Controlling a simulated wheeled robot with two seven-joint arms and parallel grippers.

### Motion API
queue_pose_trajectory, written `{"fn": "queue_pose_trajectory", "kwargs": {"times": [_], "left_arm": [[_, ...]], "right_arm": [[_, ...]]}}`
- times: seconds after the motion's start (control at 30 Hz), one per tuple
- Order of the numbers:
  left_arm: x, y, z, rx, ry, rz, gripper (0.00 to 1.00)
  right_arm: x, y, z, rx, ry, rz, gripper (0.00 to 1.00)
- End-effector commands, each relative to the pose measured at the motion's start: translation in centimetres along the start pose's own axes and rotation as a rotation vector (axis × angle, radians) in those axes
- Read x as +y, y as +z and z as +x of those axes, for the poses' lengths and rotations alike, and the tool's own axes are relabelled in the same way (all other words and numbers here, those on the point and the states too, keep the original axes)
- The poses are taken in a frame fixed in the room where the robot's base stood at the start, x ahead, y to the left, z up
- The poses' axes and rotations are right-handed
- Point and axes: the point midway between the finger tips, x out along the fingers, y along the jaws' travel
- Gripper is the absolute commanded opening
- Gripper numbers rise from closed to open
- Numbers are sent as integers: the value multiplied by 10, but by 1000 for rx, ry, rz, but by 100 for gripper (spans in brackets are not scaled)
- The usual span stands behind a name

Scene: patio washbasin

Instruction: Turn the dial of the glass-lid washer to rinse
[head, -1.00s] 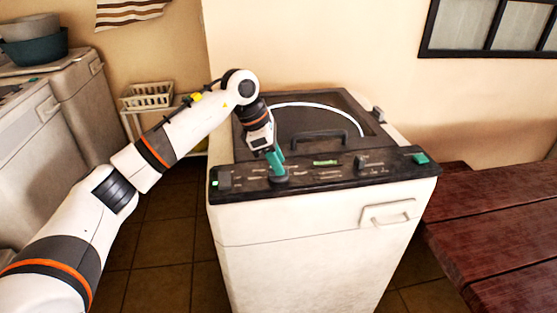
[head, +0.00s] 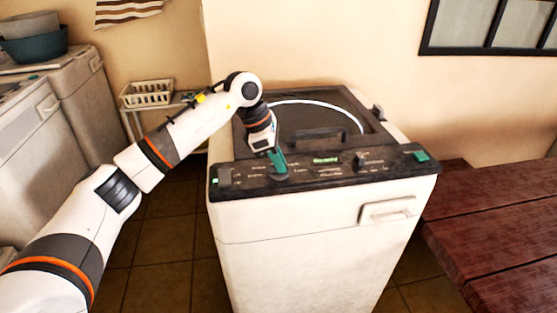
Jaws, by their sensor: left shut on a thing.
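The glass-lid washer (head: 310,240) stands in the middle of the head view, a white machine with a dark glass lid (head: 300,122) that is closed. Its black control panel (head: 330,172) runs along the front top edge. My left gripper (head: 279,168) reaches down onto the left part of the panel and is shut on the dial (head: 280,177), which its teal fingers mostly hide. The dial's pointer and the setting it points to cannot be made out. A second dark knob (head: 360,161) sits further right on the panel. My right gripper is not in view.
A red-brown wooden table (head: 500,220) stands close to the washer's right side. Other white machines (head: 55,120) stand at the left, with a blue basin (head: 35,47) on top. A white basket (head: 147,93) rests on a small stand behind. Tiled floor is clear at the washer's left.

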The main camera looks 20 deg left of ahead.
Motion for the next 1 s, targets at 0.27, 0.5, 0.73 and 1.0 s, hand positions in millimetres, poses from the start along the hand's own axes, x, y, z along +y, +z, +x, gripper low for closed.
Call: {"fn": "queue_pose_trajectory", "kwargs": {"times": [0.27,0.5,0.73,1.0], "left_arm": [[-1,0,0,0,60,147,0],[-1,0,0,0,135,327,0],[-1,-1,0,0,195,477,0],[-1,-1,-1,0,239,582,0]], "right_arm": [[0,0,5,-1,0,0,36],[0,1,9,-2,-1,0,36],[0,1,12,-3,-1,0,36],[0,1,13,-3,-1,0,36]]}}
